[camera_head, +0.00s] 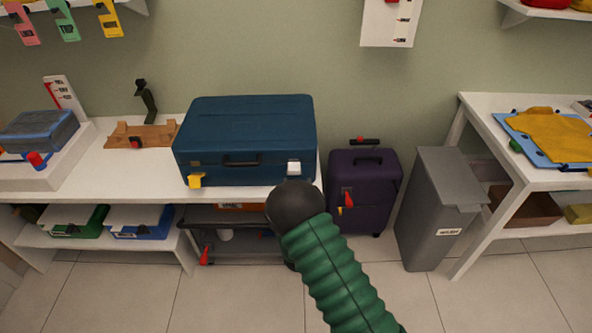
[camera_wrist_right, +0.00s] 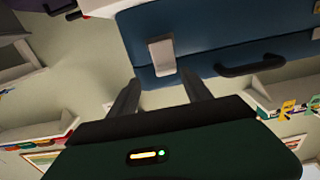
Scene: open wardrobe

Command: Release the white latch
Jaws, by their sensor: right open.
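A dark blue suitcase (camera_head: 245,130) lies closed on the white bench, with a black handle (camera_head: 243,161) on its front. The white latch (camera_head: 294,168) is on the front at the right, and a yellow latch (camera_head: 195,181) is at the left. In the right wrist view, the white latch (camera_wrist_right: 161,55) lies just beyond my right gripper (camera_wrist_right: 160,80), roughly in line with the gap between the fingers. The fingers are apart with nothing between them. In the head view my green right arm and dark wrist hide the gripper. My left gripper is not in view.
A purple suitcase (camera_head: 364,188) and a grey bin (camera_head: 435,205) stand to the right of the bench (camera_head: 90,178). A wooden holder (camera_head: 140,136) stands left of the blue suitcase. A dark cart (camera_head: 235,240) sits underneath the bench. The floor in front is clear.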

